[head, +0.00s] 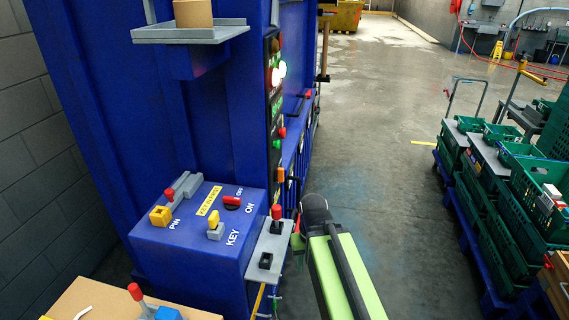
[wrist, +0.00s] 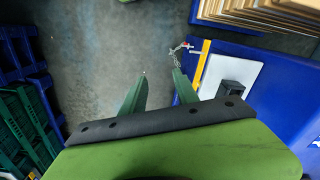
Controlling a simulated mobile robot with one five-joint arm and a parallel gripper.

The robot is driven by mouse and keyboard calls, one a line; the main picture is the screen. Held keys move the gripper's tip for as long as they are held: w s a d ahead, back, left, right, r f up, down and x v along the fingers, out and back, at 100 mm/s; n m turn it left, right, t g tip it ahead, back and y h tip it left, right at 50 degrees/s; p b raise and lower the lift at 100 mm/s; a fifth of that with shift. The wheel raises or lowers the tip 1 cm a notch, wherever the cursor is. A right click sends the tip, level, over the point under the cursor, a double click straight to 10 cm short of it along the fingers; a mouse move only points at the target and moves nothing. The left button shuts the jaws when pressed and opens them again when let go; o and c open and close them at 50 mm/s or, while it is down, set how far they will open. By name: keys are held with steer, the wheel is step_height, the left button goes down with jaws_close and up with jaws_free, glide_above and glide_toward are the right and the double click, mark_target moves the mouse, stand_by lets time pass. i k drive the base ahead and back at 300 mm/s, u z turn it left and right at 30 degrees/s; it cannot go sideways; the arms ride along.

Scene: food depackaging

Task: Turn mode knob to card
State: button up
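The blue control box (head: 195,250) juts from the tall blue machine at the left. Its top has PIN, KEY and ON lettering and a small yellow label (head: 208,198) too small to read surely. A grey knob with a yellow top (head: 215,228) stands between PIN and KEY; it may be the mode knob. A red knob (head: 232,202) sits near ON. My gripper shows in the wrist view (wrist: 160,78) with its two green fingers apart and nothing between them.
A grey plate (head: 259,250) with a red-tipped lever (head: 277,214) and black socket (head: 266,260) lies along the box's right side. A yellow block (head: 160,216) sits at its left. Green crates (head: 540,210) stand at the far right. The floor (head: 390,150) between is clear.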

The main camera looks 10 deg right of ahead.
mark_target(279, 173)
steer(key=u, duration=0.2)
steer(key=k, duration=0.95)
steer(key=z, duration=1.15)
steer(key=i, duration=1.85)
steer(key=u, duration=0.85)
steer(key=k, duration=0.1)
steer(key=u, duration=1.95)
